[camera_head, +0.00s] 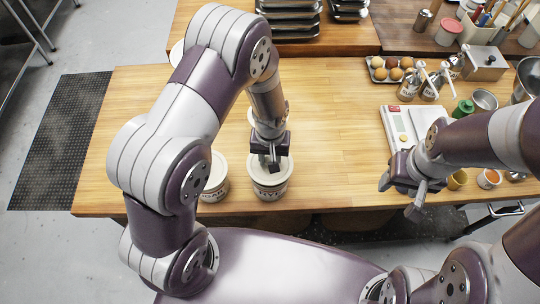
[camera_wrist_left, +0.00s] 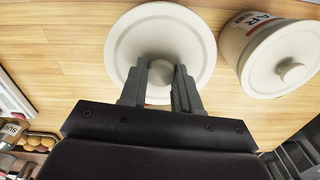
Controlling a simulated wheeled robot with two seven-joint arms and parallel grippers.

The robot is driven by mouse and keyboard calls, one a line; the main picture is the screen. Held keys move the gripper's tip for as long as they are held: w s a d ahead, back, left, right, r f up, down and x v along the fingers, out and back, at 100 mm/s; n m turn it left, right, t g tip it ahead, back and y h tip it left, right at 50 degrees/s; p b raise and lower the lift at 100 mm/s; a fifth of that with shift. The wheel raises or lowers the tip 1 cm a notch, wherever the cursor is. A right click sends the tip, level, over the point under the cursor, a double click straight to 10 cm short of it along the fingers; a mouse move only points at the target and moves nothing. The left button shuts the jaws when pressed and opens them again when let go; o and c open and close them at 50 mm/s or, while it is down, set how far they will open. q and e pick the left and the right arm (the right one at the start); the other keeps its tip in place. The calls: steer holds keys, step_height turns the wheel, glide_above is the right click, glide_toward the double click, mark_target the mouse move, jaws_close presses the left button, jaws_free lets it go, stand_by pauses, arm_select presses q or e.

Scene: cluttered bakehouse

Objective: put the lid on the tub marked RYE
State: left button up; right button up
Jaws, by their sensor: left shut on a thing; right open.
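My left gripper (camera_head: 272,164) is shut on the knob of a round off-white lid (camera_wrist_left: 128,45), which fills the middle of the left wrist view. In the head view the gripper points down over a cream tub (camera_head: 270,192) near the table's front edge. The tub's dark label is too small to read. The lid is at the tub's mouth; I cannot tell whether it rests there or hovers. A second tub (camera_head: 214,188), partly behind my left arm, stands to its left; a lidded tub with a label ending in "AR" (camera_wrist_left: 250,40) shows in the wrist view. My right gripper (camera_head: 402,197) is open and empty.
A white scale (camera_head: 399,124) stands near my right gripper. Bottles, small bowls and an egg tray (camera_head: 391,68) crowd the right of the table. Dark trays (camera_head: 291,22) are at the back. The wooden table's middle (camera_head: 340,120) is clear.

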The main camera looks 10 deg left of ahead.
arm_select(q)
steer(key=shift+f+b, duration=0.85)
steer(key=shift+f, duration=0.3)
steer(key=shift+r, duration=0.1)
steer(key=o, duration=1.4)
step_height(320, 180, up, 8)
steer(key=p, duration=0.7)
